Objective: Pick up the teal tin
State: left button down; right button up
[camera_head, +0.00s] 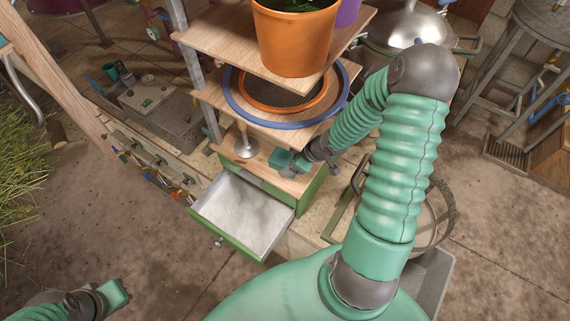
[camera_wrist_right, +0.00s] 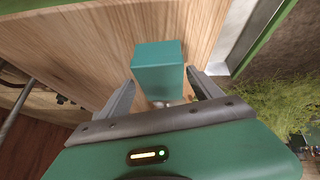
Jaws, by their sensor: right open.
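The teal tin (camera_wrist_right: 158,70) is a small box on a wooden surface in the right wrist view. My right gripper (camera_wrist_right: 161,78) is open, with one grey finger on each side of the tin's near end. The tin lies between and just beyond the fingertips, and I see no grip on it. In the head view my right gripper (camera_head: 291,166) is at the wooden top of the green drawer unit (camera_head: 312,192). There I cannot separate the tin from the gripper's teal parts. My left gripper (camera_head: 112,296) is at the bottom left, its fingers not clear.
The unit's drawer (camera_head: 241,213) is pulled out and looks empty. A metal stand (camera_head: 245,145) is left of my right gripper. Shelves above hold a blue-rimmed sieve (camera_head: 232,103) and an orange pot (camera_head: 293,40), leaving little headroom. Open ground lies at the front left.

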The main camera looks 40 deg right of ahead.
jog(key=shift+x, duration=1.15)
jog(key=shift+s+a+r, duration=0.2)
jog(key=shift+s+r, duration=0.05)
jog(key=shift+r, duration=0.1)
jog(key=shift+w+f, duration=0.1)
jog(key=shift+w, duration=0.1)
jog(key=c, duration=0.7)
jog(key=shift+s+d, duration=0.1)
jog(key=shift+s, duration=0.05)
jog(key=c, duration=0.9)
